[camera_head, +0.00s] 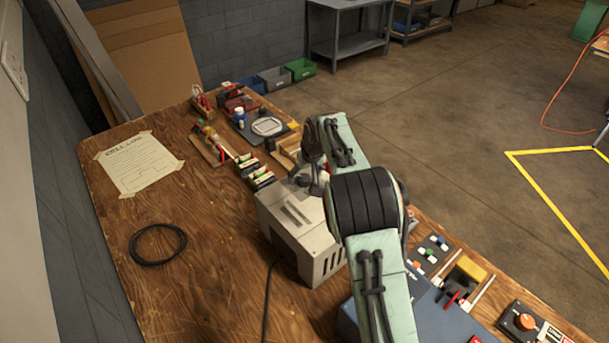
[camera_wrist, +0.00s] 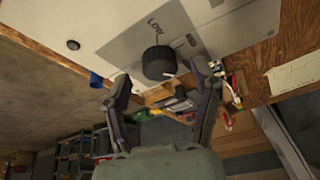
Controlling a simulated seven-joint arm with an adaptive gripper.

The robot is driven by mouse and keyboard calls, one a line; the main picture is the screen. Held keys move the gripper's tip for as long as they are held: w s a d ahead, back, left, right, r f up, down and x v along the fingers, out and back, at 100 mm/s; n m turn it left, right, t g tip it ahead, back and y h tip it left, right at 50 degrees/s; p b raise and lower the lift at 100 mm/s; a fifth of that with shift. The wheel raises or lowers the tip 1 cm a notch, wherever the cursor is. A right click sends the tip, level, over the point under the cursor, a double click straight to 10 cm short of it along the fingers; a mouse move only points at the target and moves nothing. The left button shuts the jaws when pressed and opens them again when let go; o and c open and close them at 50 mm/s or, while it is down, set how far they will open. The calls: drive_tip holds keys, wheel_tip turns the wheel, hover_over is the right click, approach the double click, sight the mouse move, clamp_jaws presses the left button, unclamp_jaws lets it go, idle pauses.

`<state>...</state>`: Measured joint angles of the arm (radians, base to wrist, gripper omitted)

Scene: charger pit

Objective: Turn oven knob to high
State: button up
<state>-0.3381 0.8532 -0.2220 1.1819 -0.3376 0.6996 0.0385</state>
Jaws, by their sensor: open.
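The oven is a light grey box (camera_head: 303,229) with side vents, standing on the wooden bench. Its pale front panel (camera_wrist: 105,45) fills the top of the wrist view. A round black knob (camera_wrist: 158,60) sticks out of the panel, beside printed lettering that seems to read LOW. A small pale mark shows at the knob's right edge. My gripper (camera_wrist: 160,75) is open, with one dark finger on each side of the knob and gaps showing between. I cannot tell how far the fingertips are from the panel. In the head view my arm hides the knob.
Several small batteries or cells (camera_head: 256,172) lie on the bench beyond the oven. A black cable coil (camera_head: 158,244) and a taped paper sheet (camera_head: 140,163) lie to the left. Another panel with an orange knob (camera_head: 524,321) sits at the lower right. The left bench surface is mostly clear.

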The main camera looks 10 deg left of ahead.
drive_tip(key=shift+w+a+f, duration=0.1)
drive_tip(key=shift+w+f, duration=0.05)
drive_tip(key=shift+f, duration=0.3)
clamp_jaws()
drive_tip(key=shift+n+y, duration=0.3)
drive_tip(key=shift+n, duration=0.4)
unclamp_jaws()
drive_tip(key=shift+r, duration=0.1)
drive_tip(key=v, duration=1.2)
drive_tip(key=shift+w, duration=0.2)
